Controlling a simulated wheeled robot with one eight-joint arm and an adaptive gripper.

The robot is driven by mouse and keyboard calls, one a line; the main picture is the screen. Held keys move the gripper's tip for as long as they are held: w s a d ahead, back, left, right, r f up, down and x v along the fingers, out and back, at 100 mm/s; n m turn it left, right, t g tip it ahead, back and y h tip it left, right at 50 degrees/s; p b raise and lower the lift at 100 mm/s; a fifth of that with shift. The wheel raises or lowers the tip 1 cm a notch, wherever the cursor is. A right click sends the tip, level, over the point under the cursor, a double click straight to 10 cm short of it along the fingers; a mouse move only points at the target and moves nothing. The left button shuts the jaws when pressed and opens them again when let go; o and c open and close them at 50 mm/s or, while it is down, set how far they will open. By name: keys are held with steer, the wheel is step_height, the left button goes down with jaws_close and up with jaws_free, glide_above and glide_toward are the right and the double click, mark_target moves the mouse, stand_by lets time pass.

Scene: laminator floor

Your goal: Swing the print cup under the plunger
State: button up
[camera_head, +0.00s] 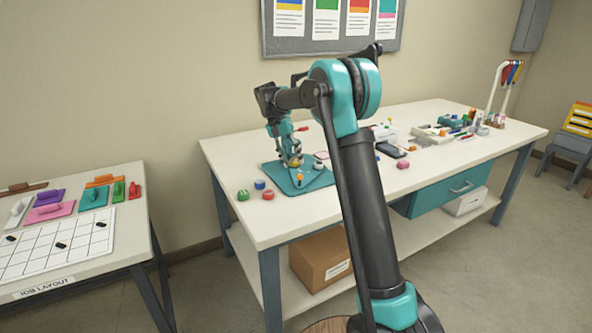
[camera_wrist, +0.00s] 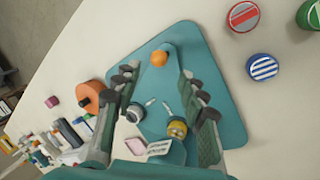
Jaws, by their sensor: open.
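A teal plate (camera_wrist: 215,60) lies on the bench, also in the head view (camera_head: 318,182). A tapered teal piece on it ends in an orange ball knob (camera_wrist: 159,58); the knob also shows in the head view (camera_head: 299,177). My gripper (camera_wrist: 159,74) points down over the plate, open and empty. The knob appears between and just beyond its fingertips, with no visible contact. A yellow-and-grey round part (camera_wrist: 176,128), perhaps the print cup, shows between the fingers beside a white label (camera_wrist: 160,148). I cannot make out the plunger; my gripper and arm hide part of the area.
Red (camera_wrist: 242,16), blue (camera_wrist: 263,66) and green (camera_wrist: 308,14) caps lie beside the plate. An orange round part with a black knob (camera_wrist: 90,95) is on its other side. Several small items crowd the bench's far right. A layout table (camera_head: 60,245) stands left.

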steer(key=v, duration=0.6)
steer(key=shift+r, duration=0.2)
steer(key=s+d+f+n+t+y, duration=0.1)
steer(key=s+d+f, duration=0.3)
steer(key=s+d, duration=0.3)
steer(key=s+d+f+n+t+y, duration=0.15)
steer(key=s+d+f, duration=0.3)
steer(key=s, duration=0.55)
steer(key=s+d+f+t, duration=0.1)
steer(key=s+d+f, duration=0.1)
steer(key=s+f, duration=0.2)
steer(key=s+d+f+n+t+y, duration=0.1)
steer(key=s+f, duration=0.2)
steer(key=s, duration=0.7)
steer(key=s+d+f+t, duration=0.1)
steer(key=s+d+f, duration=0.1)
steer(key=s+f, duration=0.2)
steer(key=s, duration=0.3)
steer(key=shift+d+f, duration=0.35)
steer(key=shift+n+y, duration=0.25)
